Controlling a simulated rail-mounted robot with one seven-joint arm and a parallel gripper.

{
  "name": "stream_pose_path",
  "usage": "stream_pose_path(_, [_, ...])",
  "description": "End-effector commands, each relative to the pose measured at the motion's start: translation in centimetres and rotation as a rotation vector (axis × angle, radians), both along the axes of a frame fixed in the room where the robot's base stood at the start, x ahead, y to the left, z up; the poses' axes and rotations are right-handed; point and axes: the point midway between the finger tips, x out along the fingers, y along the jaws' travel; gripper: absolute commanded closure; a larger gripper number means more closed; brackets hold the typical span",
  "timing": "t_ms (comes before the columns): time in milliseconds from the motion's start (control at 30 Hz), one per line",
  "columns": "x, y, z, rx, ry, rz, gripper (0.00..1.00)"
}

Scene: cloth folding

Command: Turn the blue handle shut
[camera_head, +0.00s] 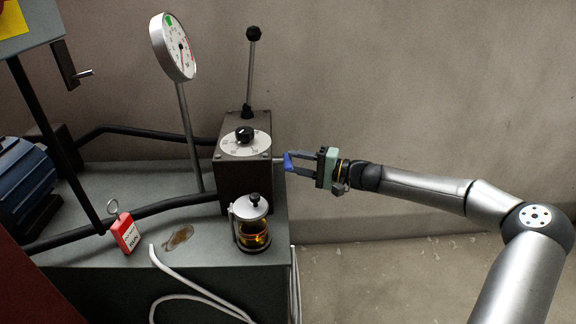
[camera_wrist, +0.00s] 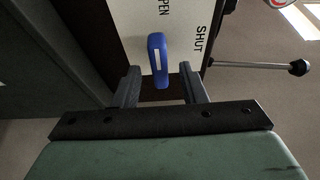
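The blue handle (camera_wrist: 158,55) sits on a white label plate (camera_wrist: 193,18) in the wrist view. It is in line with the partly cut-off word OPEN, while SHUT is printed to its right. In the head view, the blue handle (camera_head: 289,161) shows as a small blue piece at the right side of the dark box. My gripper (camera_head: 299,164) is beside it, pointing left. Its two fingers are spread, one on each side of the handle's lower end, with a visible gap on both sides in the wrist view. The handle's stem is hidden there.
The dark box (camera_head: 243,184) carries a black knob (camera_head: 245,135) and an upright lever (camera_head: 250,75). A glass jar with amber liquid (camera_head: 251,226), a red tag (camera_head: 126,234) and a gauge (camera_head: 174,48) stand left of my gripper.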

Motion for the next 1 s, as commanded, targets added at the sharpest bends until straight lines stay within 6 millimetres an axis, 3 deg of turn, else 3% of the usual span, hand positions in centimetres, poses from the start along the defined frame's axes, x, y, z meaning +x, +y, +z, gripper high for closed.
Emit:
stream_pose_path(200, [0.7,2.5,-0.1,0.000,0.000,0.000,0.62])
stream_pose_path(567, [0.9,3.0,0.0,-0.001,0.001,-0.001,0.62])
stream_pose_path(700, [0.9,2.9,0.0,-0.001,0.001,-0.001,0.98])
stream_pose_path(1000, [0.8,2.9,0.2,-0.002,0.013,0.000,1.00])
